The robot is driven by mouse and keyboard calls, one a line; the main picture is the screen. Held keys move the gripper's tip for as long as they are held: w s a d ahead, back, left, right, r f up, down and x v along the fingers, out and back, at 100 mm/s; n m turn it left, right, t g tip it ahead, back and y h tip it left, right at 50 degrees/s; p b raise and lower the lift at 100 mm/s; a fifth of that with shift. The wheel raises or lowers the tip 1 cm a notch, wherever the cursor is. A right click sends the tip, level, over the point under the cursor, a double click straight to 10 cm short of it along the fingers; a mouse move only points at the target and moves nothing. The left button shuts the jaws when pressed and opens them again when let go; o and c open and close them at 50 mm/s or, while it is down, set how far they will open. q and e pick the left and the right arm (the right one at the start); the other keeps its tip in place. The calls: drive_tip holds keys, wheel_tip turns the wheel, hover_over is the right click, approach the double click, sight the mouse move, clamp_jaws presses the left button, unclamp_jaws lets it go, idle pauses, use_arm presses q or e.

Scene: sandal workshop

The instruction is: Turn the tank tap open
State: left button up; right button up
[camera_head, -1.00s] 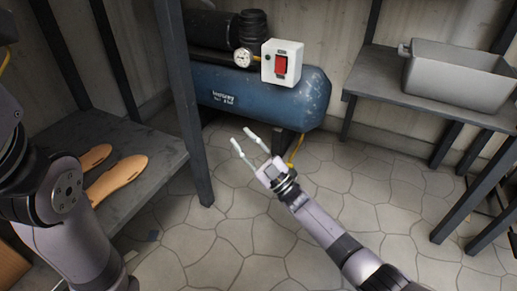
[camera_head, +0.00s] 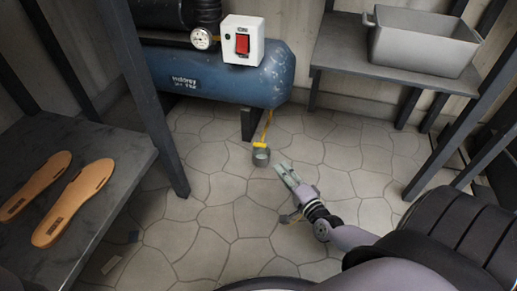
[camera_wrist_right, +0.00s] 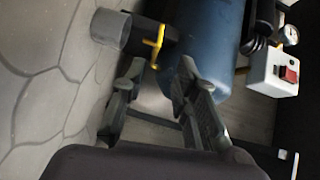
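The blue tank (camera_head: 215,78) lies at the back in the head view. Its yellow tap (camera_head: 266,128) hangs low under the right end, above a small grey pot (camera_head: 261,157) near the floor. My right gripper (camera_head: 283,169) is just to the right of and below the pot in the head view, apart from the tap. In the right wrist view the gripper (camera_wrist_right: 158,75) is open and empty, with the yellow tap (camera_wrist_right: 157,46) just beyond the fingertips and the grey pot (camera_wrist_right: 110,29) left of it. My left gripper is out of view.
A white switch box (camera_head: 242,40) with a red switch and a gauge (camera_head: 202,38) are at the tank's top. A shelf (camera_head: 100,215) at left holds two soles (camera_head: 72,203). A grey bin (camera_head: 422,42) stands on the right shelf (camera_head: 345,58).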

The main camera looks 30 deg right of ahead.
sight(260, 144)
drive_tip(key=w+d+f+b, duration=0.1)
drive_tip(key=w+b, duration=0.4)
drive_tip(key=w, duration=0.9)
drive_tip(key=shift+w+f, duration=0.15)
drive_tip(key=shift+f, duration=0.05)
drive_tip(key=shift+d, duration=0.1)
drive_tip(key=shift+c, duration=0.5)
clamp_jaws()
